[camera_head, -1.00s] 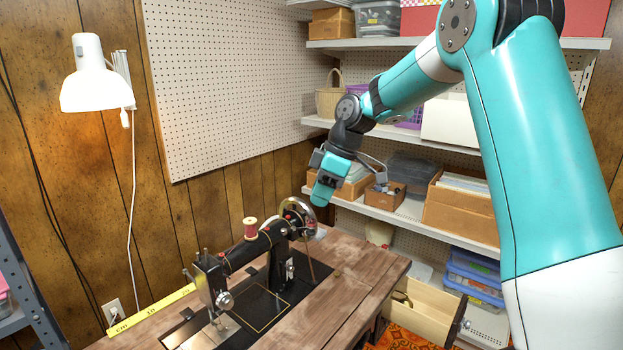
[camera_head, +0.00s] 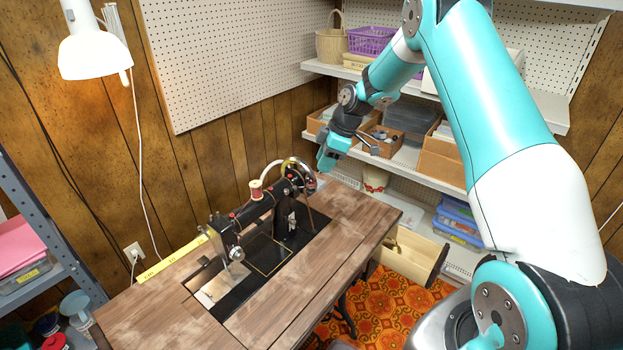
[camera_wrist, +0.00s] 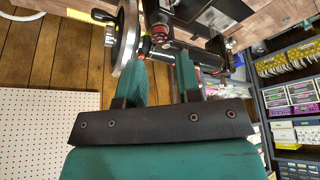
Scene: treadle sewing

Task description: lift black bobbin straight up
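I cannot make out the black bobbin for certain. The black sewing machine (camera_head: 252,222) stands on the wooden table, with its shiny handwheel (camera_head: 299,174) at the far right end. The handwheel also shows in the wrist view (camera_wrist: 124,38), just beyond the left finger. A small dark-and-red round part (camera_wrist: 159,33) sits beside the wheel there; I cannot tell what it is. My gripper (camera_head: 326,160) hangs just above and right of the handwheel. In the wrist view my gripper (camera_wrist: 160,75) has its two teal fingers apart, with nothing seen held between them.
A red thread spool (camera_head: 256,190) stands on the machine's arm. A white lamp (camera_head: 95,45) hangs at the left. Shelves with boxes and a wicker basket (camera_head: 331,44) stand behind my arm. An open drawer (camera_head: 410,255) juts out at the table's right. The table's front (camera_head: 270,305) is clear.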

